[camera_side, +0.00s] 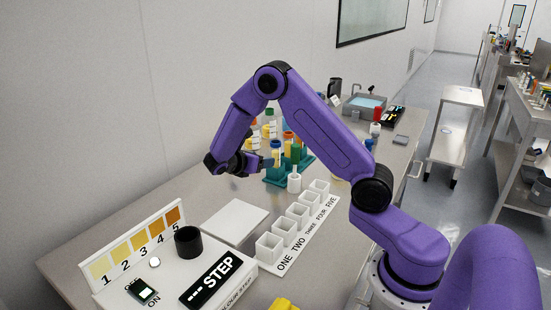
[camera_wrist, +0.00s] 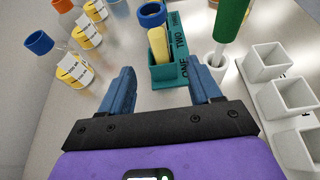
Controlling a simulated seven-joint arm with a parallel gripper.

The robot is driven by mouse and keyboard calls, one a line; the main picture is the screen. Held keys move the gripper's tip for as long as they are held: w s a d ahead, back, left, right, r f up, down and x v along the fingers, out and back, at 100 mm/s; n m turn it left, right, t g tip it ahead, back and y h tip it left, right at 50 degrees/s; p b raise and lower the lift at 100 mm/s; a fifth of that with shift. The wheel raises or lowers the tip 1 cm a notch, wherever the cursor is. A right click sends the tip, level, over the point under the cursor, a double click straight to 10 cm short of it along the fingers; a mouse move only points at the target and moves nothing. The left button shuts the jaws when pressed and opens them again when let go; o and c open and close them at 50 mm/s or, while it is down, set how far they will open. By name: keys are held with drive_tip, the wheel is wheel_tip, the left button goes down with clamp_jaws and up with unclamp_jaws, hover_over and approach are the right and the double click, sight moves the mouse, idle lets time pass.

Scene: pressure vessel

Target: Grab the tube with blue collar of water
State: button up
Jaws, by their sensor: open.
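A tube with a blue collar (camera_wrist: 152,14) stands in a teal rack (camera_wrist: 165,77) in the wrist view; a pale yellow part shows below the collar. I cannot tell what liquid it holds. The rack carries the words ONE and TWO; it also shows in the side view (camera_side: 273,180), partly behind my gripper. My gripper (camera_wrist: 162,70) is open and empty, with one blue finger on each side of the rack's near end in the picture. In the side view my gripper (camera_side: 263,162) is just left of the rack, above the bench.
A white holder (camera_wrist: 215,61) stands right of the rack, with a green tube (camera_wrist: 232,18) above it. White square cups (camera_wrist: 268,60) line the right. Labelled bottles, one with a blue cap (camera_wrist: 38,43), stand at the left. A white colour-step box (camera_side: 180,275) is in front.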

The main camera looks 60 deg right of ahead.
sight(278, 156)
drive_tip(key=x, duration=0.6)
drive_tip(key=shift+d+f, duration=0.15)
drive_tip(key=shift+d, duration=0.1)
drive_tip(key=shift+r+x, duration=0.15)
drive_tip(key=shift+x, duration=1.25)
drive_tip(key=shift+r+x, duration=0.2)
drive_tip(key=shift+x, duration=1.25)
drive_tip(key=shift+w+d, duration=0.1)
drive_tip(key=shift+d, duration=0.05)
drive_tip(key=shift+c, duration=0.3)
drive_tip(key=c, duration=1)
